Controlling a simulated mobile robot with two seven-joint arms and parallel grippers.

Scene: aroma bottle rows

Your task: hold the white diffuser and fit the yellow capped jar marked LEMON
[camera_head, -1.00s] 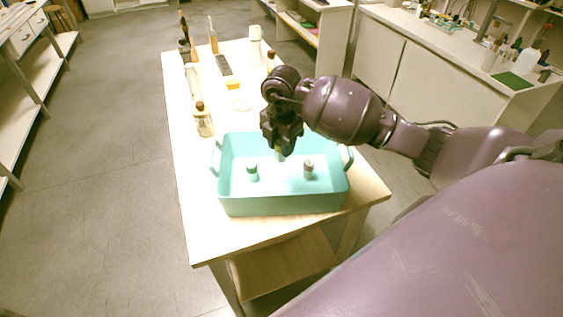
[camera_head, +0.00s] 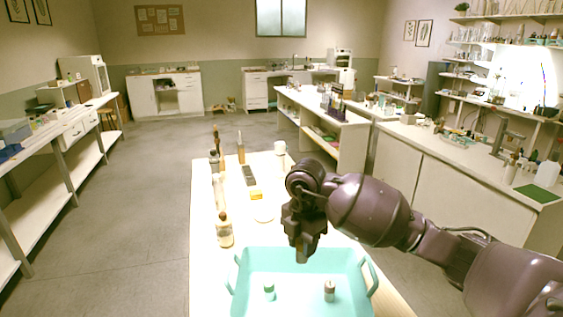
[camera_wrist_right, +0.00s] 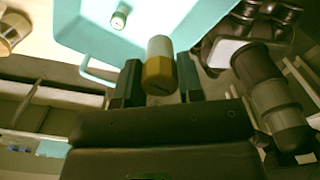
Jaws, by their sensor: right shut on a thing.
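My right gripper (camera_head: 303,246) is shut on a small jar with a yellow cap (camera_wrist_right: 158,76) and a pale body, over the far side of the teal tray (camera_head: 240,285). In the right wrist view the gripper (camera_wrist_right: 160,82) has one finger on each side of the jar, cap towards the camera. I cannot read LEMON on it. A white round piece (camera_head: 262,213) lies on the table beyond the tray, by a yellow thing (camera_head: 256,194). I cannot tell which white thing is the diffuser. My left gripper is out of view.
In the tray stand a green-capped jar (camera_head: 269,290) and a grey-brown-topped jar (camera_head: 330,291). A brown-topped bottle (camera_head: 224,232) and several taller bottles line the table's left side. A white cylinder (camera_head: 280,148) stands at the far end.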

